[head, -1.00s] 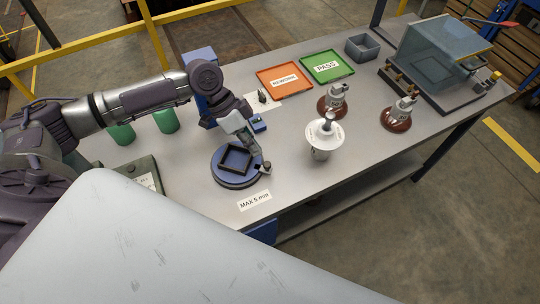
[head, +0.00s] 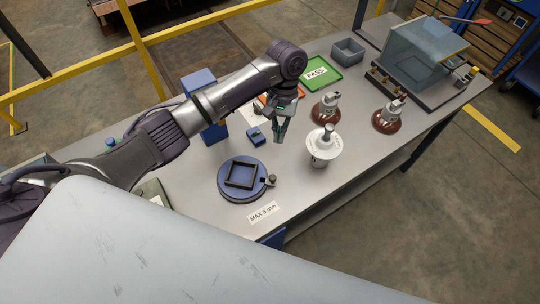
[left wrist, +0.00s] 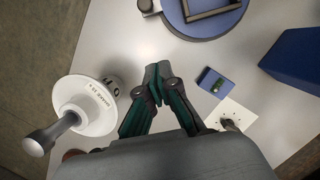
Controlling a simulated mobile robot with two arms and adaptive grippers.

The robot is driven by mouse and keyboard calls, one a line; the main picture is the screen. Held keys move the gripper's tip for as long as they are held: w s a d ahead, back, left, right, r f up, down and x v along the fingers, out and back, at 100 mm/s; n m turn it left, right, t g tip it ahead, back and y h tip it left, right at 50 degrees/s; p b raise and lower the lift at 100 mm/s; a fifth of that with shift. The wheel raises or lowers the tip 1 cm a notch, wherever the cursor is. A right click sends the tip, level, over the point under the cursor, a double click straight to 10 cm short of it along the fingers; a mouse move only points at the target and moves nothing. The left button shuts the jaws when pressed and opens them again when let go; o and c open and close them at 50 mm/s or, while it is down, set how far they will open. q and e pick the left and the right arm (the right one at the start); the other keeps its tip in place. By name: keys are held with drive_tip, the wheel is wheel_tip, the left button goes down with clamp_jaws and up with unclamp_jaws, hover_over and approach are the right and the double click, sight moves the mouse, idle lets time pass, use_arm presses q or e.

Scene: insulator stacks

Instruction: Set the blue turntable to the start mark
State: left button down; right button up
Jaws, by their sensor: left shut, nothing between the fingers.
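The blue turntable (head: 228,186) lies on the grey table, with a black square frame (head: 241,175) on top and a small knob (head: 271,180) at its right edge. In the left wrist view the turntable (left wrist: 201,30) shows in part at the top edge. I cannot make out the start mark. My left gripper (head: 279,138) is above the table, to the right of and behind the turntable, apart from it. In the left wrist view its fingertips (left wrist: 157,70) are together with nothing between them. My right gripper is not in view.
A white-disc insulator (head: 322,148) stands close to the right of my left gripper. Two brown insulators (head: 326,110) stand behind it. A small blue block (head: 256,137) and a tall blue box (head: 203,112) are to the left. A "MAX 5 mm" label (head: 263,212) lies in front.

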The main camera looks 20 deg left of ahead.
use_arm(q)
drive_tip(key=p+x, duration=0.1)
drive_tip(key=x, duration=0.8)
drive_tip(key=shift+d, duration=0.1)
drive_tip(key=s+p, duration=0.2)
drive_tip(key=s, duration=0.1)
drive_tip(key=shift+d+r+p, duration=0.2)
drive_tip(key=shift+d+p, duration=0.05)
drive_tip(key=shift+p, duration=0.15)
drive_tip(key=shift+s, duration=0.5)
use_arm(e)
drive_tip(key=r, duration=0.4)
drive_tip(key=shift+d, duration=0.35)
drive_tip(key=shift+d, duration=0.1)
